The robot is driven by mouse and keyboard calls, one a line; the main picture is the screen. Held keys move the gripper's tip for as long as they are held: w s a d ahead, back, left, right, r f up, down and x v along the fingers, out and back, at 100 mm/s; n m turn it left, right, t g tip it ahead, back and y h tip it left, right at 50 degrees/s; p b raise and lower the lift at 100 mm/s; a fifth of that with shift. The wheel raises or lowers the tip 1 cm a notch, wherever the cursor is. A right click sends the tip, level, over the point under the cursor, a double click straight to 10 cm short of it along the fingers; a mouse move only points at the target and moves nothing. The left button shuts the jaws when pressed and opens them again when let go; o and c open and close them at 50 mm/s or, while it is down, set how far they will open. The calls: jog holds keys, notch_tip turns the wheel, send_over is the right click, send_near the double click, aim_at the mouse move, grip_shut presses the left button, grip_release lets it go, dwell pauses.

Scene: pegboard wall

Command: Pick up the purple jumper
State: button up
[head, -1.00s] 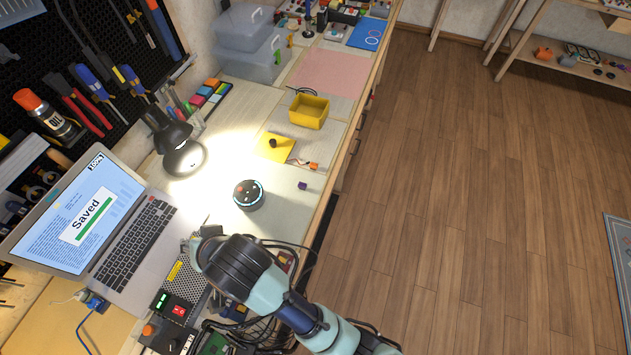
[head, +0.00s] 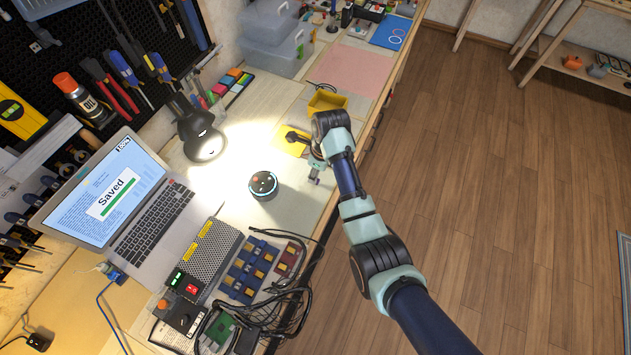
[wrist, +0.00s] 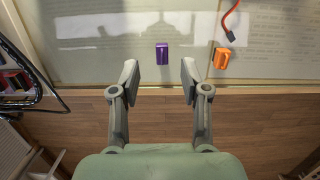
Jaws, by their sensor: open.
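The purple jumper (wrist: 162,53) is a small upright-looking block on the pale work mat in the wrist view, just beyond the fingertips and in line with the gap between them. In the head view the purple jumper (head: 314,181) shows as a small spot near the bench's front edge, beside my gripper. My gripper (wrist: 160,76) is open and empty, with its two grey fingers spread apart. In the head view my gripper (head: 317,165) hangs over the mat, its fingers partly hidden by my wrist.
A yellow bin (head: 327,103) stands behind my gripper. The bench edge drops to the wooden floor (wrist: 240,125).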

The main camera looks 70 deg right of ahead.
jog(key=f+b, duration=0.1)
jog(key=f, duration=0.2)
jog(key=f+b, duration=0.1)
jog(key=f, duration=0.1)
jog(key=shift+w+d+f+b, duration=0.1)
jog(key=shift+w+f+b, duration=0.1)
jog(key=shift+w+b, duration=0.1)
jog(key=shift+r, duration=0.1)
grip_shut()
